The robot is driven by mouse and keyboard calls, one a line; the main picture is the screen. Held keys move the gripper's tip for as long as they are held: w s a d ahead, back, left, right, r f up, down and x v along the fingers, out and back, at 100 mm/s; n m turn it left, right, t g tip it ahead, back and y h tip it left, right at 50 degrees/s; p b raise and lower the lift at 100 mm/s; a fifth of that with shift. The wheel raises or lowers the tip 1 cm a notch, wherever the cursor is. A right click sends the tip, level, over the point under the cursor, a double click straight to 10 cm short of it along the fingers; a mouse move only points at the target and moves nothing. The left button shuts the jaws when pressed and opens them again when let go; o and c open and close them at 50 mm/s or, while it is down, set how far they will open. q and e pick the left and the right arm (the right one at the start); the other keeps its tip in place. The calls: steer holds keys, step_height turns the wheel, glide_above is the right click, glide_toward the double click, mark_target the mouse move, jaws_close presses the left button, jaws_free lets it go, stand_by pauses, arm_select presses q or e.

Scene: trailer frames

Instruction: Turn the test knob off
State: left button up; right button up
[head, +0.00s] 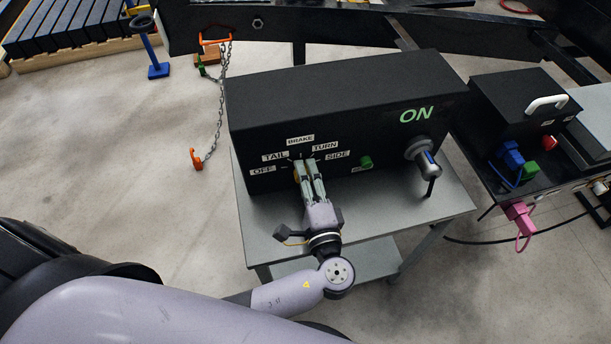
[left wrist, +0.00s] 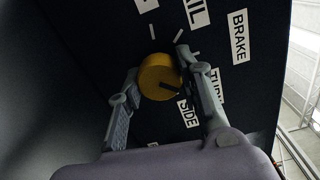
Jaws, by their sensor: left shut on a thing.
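The black test box (head: 345,105) stands on a grey cart. Its front carries the labels OFF (head: 262,169), TAIL, BRAKE, TURN and SIDE in an arc. The yellow round test knob (left wrist: 160,78) sits among these labels; in the head view my gripper mostly hides it. My left gripper (head: 308,172) reaches the panel from the front. In the left wrist view its fingers (left wrist: 165,92) are shut on the knob, one on each side. A dark mark on the knob points toward the TURN and SIDE labels; which one I cannot tell. My right gripper is not in view.
A green button (head: 366,162) and a silver-blue connector (head: 425,158) protrude right of the knob. A second black box (head: 510,95) with plugs stands at right. The cart's front top (head: 400,210) is mostly clear.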

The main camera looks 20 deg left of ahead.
arm_select(q)
steer(key=o, duration=1.2)
steer(key=shift+c, duration=0.2)
steer(key=v, duration=1.2)
